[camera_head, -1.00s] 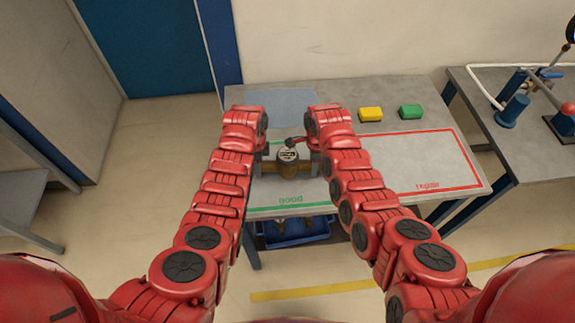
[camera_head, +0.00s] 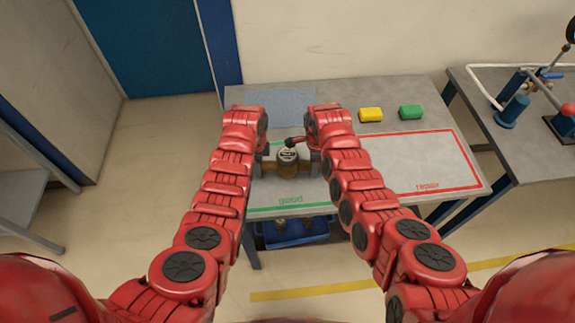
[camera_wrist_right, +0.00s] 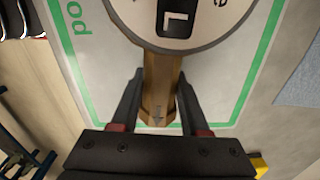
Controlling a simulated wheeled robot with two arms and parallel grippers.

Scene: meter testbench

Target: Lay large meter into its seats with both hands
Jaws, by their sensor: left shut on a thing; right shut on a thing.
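The large meter (camera_head: 288,158), a brass body with a round dark-rimmed dial, is between my two grippers over the green-outlined "good" area of the table. My left gripper (camera_head: 262,168) is shut on its left pipe end, mostly hidden by my arm. My right gripper (camera_head: 315,167) is shut on its right pipe end. In the right wrist view the fingers of my right gripper (camera_wrist_right: 158,105) flank the brass pipe (camera_wrist_right: 160,85), and the white dial (camera_wrist_right: 180,18) shows at the top. I cannot tell whether the meter touches the table. No seats are clearly visible.
A yellow block (camera_head: 371,114) and a green block (camera_head: 411,112) lie at the back of the table. The red "repair" area (camera_head: 432,165) is empty. A blue bin (camera_head: 290,232) with brass parts stands below. A second bench (camera_head: 530,140) with fixtures is at right.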

